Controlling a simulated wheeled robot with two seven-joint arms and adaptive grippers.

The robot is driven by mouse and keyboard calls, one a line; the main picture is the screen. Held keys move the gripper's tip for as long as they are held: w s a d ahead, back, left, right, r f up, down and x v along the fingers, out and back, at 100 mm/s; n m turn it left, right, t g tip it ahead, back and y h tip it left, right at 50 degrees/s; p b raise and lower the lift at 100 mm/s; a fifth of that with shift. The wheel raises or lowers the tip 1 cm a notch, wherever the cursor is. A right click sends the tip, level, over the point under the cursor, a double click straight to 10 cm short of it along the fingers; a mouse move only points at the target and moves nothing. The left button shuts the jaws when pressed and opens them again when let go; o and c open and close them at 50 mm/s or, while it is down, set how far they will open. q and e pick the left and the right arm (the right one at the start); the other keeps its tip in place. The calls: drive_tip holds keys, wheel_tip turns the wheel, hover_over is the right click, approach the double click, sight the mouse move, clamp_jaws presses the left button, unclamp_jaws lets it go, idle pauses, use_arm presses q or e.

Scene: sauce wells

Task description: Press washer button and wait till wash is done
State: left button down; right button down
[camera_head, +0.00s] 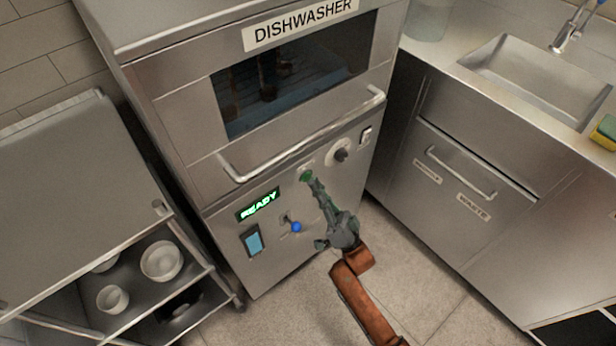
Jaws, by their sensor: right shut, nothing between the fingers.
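The steel dishwasher (175,100) stands in the middle with its door and window (290,80) closed. Its display (258,204) reads READY in green. A green button (305,176) sits on the lower panel below the door handle. My right gripper (314,185) is shut and empty, with its fingertips at the green button; I cannot tell whether they touch it. A blue knob (295,227), a dark knob (341,155) and a light switch-like piece (365,135) are on the same panel. My left gripper is not in view.
A steel cart (80,190) with white bowls (162,261) on its lower shelf stands at the left. A counter with a sink (540,80) and a drawer marked WASTE (473,207) are at the right. The door handle (300,140) juts out above my gripper.

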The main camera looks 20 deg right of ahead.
drive_tip(key=shift+w+a, duration=0.2)
drive_tip(key=shift+w, duration=0.35)
idle(0.7)
idle(0.3)
drive_tip(key=shift+s+d+p, duration=0.3)
drive_tip(key=shift+s+p, duration=0.1)
drive_tip(key=shift+s, duration=0.5)
drive_tip(key=s, duration=0.1)
drive_tip(key=s+d+p, duration=0.1)
drive_tip(key=s, duration=0.1)
drive_tip(key=s+p, duration=0.1)
drive_tip(key=shift+s+d, duration=0.35)
idle(0.5)
